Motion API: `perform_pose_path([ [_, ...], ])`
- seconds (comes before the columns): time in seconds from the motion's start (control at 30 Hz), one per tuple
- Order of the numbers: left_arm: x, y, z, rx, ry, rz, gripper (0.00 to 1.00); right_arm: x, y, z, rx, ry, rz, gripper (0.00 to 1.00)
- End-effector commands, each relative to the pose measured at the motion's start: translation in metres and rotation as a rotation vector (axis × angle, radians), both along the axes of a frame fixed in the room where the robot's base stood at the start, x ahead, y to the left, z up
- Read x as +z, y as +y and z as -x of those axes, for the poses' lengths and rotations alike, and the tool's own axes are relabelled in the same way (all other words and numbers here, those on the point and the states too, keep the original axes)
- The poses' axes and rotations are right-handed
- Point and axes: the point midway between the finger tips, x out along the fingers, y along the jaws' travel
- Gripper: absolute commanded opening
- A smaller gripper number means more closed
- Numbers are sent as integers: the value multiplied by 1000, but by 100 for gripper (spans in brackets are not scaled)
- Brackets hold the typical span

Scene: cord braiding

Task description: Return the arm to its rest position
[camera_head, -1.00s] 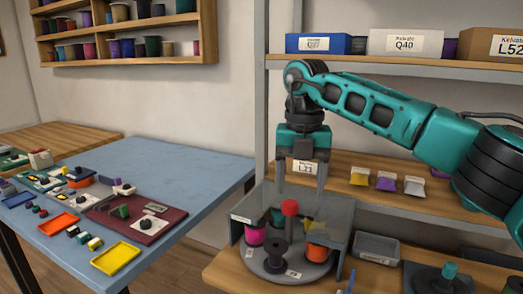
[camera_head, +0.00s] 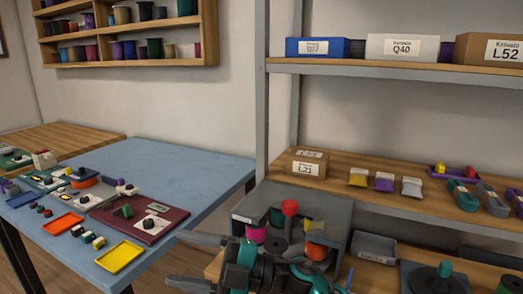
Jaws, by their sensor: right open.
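My right gripper (camera_head: 176,258) is low in the middle of the head view and points left. Its two grey fingers are spread apart with nothing between them. The stand's round base is mostly hidden. My left gripper is not in view.
A blue table (camera_head: 180,160) at left holds small trays and parts, including a yellow tray (camera_head: 120,256). A shelf at right carries a cardboard box (camera_head: 308,165), small packets and wound cords. A grey bin (camera_head: 374,246) stands right of the braiding stand.

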Motion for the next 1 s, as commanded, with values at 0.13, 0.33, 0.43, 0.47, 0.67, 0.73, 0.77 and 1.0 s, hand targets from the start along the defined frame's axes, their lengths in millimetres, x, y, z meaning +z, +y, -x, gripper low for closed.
perform_pose_path([
  [0.13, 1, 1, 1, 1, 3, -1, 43, -16, -34, -13, -243, 222, -182, 69],
  [0.33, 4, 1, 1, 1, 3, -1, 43, -72, -104, -25, -596, 543, -308, 69],
  [0.43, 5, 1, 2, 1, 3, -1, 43, -113, -144, -17, -771, 713, -323, 69],
  [0.47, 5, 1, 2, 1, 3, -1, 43, -126, -156, -13, -820, 765, -323, 69],
  [0.67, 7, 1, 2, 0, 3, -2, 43, -215, -233, 44, -1124, 1109, -251, 69],
  [0.73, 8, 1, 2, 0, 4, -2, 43, -239, -254, 71, -1203, 1213, -211, 69],
  [0.77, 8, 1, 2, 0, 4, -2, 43, -248, -262, 81, -1230, 1253, -194, 69],
  [1.0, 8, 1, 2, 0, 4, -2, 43, -282, -294, 136, -1342, 1433, -102, 69],
])
